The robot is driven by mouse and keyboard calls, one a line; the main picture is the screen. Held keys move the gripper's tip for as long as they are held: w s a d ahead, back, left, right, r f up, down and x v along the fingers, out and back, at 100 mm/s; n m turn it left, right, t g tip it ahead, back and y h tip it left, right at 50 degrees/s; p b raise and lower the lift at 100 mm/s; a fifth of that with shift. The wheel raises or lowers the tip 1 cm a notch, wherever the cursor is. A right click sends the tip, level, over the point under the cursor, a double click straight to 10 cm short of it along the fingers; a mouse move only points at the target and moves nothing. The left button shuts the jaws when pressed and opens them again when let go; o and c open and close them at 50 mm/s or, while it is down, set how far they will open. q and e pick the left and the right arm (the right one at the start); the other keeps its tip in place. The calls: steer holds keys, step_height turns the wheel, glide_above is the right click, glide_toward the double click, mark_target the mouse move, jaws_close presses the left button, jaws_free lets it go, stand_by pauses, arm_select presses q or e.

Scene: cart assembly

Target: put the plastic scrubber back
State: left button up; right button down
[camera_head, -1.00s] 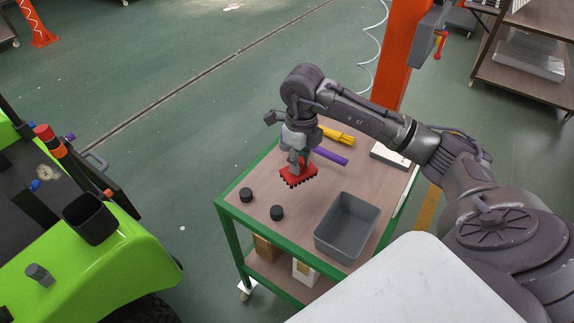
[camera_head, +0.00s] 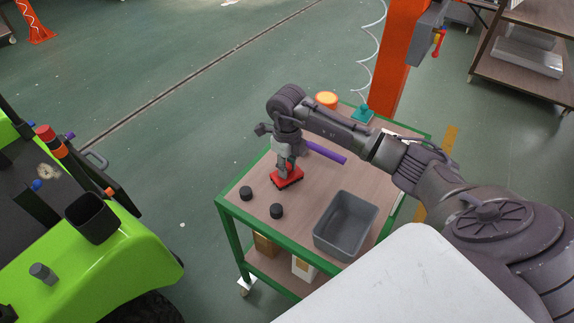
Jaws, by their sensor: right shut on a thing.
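The red scrubber (camera_head: 290,180) with dark bristle edges is at the middle-left part of the cart's brown top. My right gripper (camera_head: 286,168) points down and is shut on the scrubber from above. The scrubber looks level and close to the cart top; I cannot tell whether it touches it. The green-framed cart (camera_head: 304,208) stands in front of me. My left gripper is not in view.
Two black knobs (camera_head: 246,193) (camera_head: 277,211) and a grey bin (camera_head: 345,225) are on the cart's front half. A purple rod (camera_head: 325,152), an orange round item (camera_head: 327,99) and a teal item (camera_head: 363,114) are farther back. A green vehicle (camera_head: 110,260) stands left.

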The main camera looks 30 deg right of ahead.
mark_target(287, 164)
steer(key=c, duration=0.9)
jaws_free()
steer(key=shift+f, duration=0.1)
steer(key=shift+r, duration=0.3)
steer(key=shift+r+b, duration=0.8)
steer(key=shift+r, duration=5.1)
